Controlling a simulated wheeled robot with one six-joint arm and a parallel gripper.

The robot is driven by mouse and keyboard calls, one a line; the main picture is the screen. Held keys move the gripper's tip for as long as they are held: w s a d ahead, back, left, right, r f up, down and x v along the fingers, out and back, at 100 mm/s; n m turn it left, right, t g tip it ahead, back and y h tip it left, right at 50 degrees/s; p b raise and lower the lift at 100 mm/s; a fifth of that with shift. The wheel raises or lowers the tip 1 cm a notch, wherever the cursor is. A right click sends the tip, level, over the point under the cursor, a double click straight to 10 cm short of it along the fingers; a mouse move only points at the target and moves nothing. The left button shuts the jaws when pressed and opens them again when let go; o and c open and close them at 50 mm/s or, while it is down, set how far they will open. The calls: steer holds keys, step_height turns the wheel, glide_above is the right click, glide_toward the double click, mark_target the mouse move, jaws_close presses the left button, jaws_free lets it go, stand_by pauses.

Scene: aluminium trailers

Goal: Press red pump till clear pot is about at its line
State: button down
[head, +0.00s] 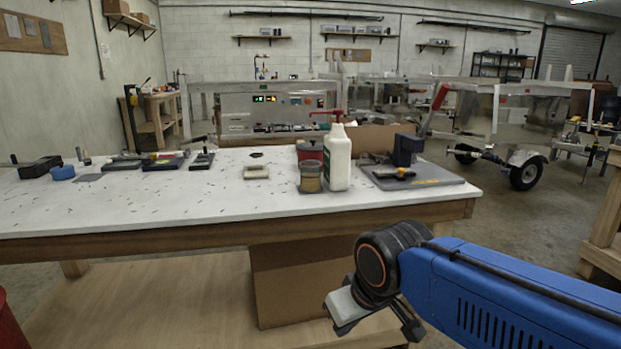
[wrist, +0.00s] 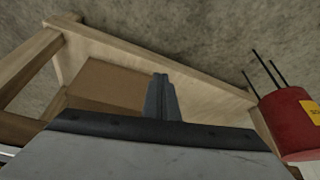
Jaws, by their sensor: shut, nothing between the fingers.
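The red pump (head: 326,114) sits on top of a white bottle (head: 338,162), which stands upright near the front edge of the white workbench. My gripper (head: 412,330) is below and in front of the bench edge, well apart from pump and pot. In the wrist view my gripper (wrist: 161,98) shows its fingers together with nothing between them. Neither pump nor pot shows there.
A red container (head: 309,150) stands behind the pot. A grey board (head: 430,181) with a dark tool lies right of the bottle. A pale block (head: 256,172) lies left of the pot. A cardboard box (head: 290,285) is under the bench. The wrist view shows a red drum (wrist: 290,125).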

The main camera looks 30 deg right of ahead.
steer(key=w+d+r+m+t, duration=0.1)
steer(key=w+d+r+m, duration=0.3)
steer(key=w+r, duration=0.8)
steer(key=w+d+r+m+t+h, duration=0.1)
steer(key=w+d+r, duration=0.4)
steer(key=w+r, duration=0.7)
steer(key=w+d+r+m+t, duration=0.1)
steer(key=w+d+r+m, duration=0.3)
steer(key=w+r, duration=0.8)
steer(key=w+d+r+m, duration=0.1)
steer(key=w+d+r, duration=0.1)
steer(key=d+r, duration=0.3)
steer(key=w+d+r+m+t, duration=0.1)
steer(key=w+d+r, duration=0.2)
steer(key=d+r, duration=0.3)
steer(key=shift+w+r+h, duration=0.25)
steer(key=shift+r+h, duration=0.05)
steer(key=shift+r, duration=0.45)
steer(key=shift+d+f, duration=0.1)
steer(key=shift+f, duration=0.05)
steer(key=shift+f, duration=4.25)
